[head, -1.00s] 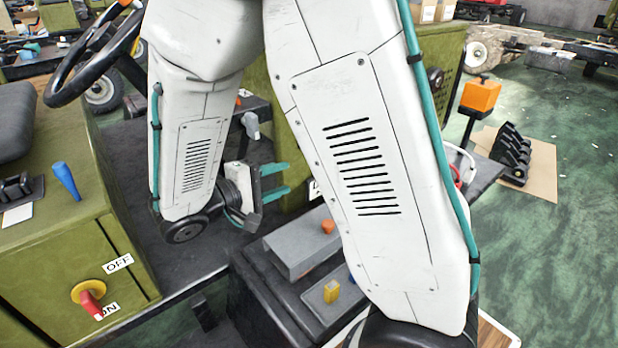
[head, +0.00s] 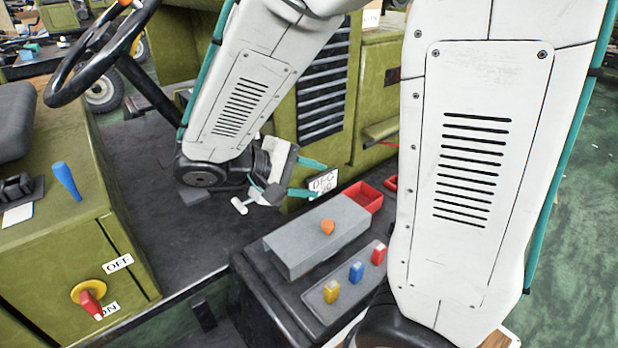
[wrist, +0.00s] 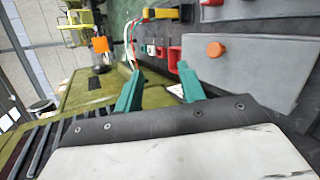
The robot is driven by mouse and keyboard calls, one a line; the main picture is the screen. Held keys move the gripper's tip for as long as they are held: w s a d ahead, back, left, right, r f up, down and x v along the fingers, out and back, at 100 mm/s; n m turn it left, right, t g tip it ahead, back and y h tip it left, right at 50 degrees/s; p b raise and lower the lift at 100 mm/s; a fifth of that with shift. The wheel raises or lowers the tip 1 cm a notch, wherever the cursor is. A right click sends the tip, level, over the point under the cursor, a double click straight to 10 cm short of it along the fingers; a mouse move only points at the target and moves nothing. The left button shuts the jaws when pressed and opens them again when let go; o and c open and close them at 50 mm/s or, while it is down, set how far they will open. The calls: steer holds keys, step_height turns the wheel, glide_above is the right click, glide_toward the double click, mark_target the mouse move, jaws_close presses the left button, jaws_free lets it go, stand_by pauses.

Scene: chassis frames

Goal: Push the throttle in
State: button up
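No control in view is clearly marked as the throttle, and I cannot tell which one it is. A grey block (head: 300,243) with an orange knob (head: 327,227) on top stands on a black box. The orange knob also shows in the wrist view (wrist: 215,49). A pale T-shaped piece (head: 241,205) shows at the lower left of my wrist; I cannot tell whether it is a control. My gripper (head: 322,179) is open and empty, its teal fingers apart. It is in front of the green grille panel, near a partly hidden white label (head: 322,184).
Beside the grey block are a red tray (head: 363,197) and a strip with yellow (head: 331,291), blue (head: 356,271) and red (head: 379,253) switches. A blue lever (head: 66,181) and red-yellow rotary switch (head: 89,296) are on the left cabinet. A steering wheel (head: 100,55) stands behind.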

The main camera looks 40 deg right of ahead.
steer(key=t+y, duration=0.5)
steer(key=t, duration=0.3)
glide_toward(238, 204)
steer(key=shift+n, duration=0.4)
steer(key=x, duration=0.8)
steer(key=shift+w+f, duration=0.1)
